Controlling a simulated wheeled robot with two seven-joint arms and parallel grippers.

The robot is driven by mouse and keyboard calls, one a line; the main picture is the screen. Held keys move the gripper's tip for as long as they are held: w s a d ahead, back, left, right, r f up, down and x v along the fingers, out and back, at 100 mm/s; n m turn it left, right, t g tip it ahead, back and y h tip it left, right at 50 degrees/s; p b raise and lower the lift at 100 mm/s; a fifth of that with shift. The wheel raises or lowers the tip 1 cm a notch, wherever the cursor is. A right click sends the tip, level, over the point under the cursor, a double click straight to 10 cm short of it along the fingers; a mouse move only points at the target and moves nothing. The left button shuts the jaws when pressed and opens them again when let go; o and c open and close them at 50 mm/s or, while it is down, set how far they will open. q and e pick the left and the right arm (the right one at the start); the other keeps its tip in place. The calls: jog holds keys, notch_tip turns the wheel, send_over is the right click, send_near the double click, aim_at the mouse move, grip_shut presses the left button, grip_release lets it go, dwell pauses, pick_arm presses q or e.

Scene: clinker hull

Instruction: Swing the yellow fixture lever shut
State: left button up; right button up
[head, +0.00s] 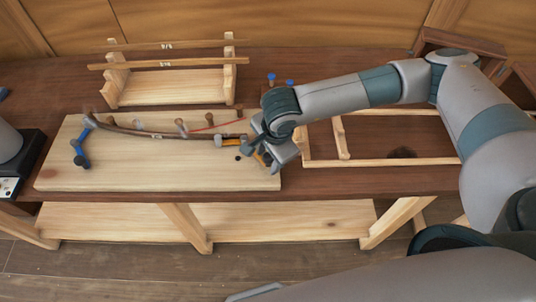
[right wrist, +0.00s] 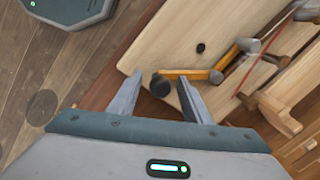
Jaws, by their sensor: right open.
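In the head view the lever (head: 230,146) is partly hidden by my right gripper. My right gripper (head: 268,156) is at the board's right end, pointing down. In the right wrist view its open fingers (right wrist: 160,77) are on either side of the knob end; whether they touch it I cannot tell. A dark curved strip (head: 150,133) runs along wooden pegs on the board. My left gripper is not in view.
The pale board (head: 125,178) lies on the dark bench, with a blue lever (head: 80,150) at its left end. Behind it stands a wooden rack (head: 170,85) with thin strips. A wooden frame (head: 380,162) lies at the right. A dark box (head: 25,160) is at far left.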

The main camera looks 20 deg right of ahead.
jog(key=shift+f, duration=0.25)
grip_shut()
jog(key=shift+w, duration=0.1)
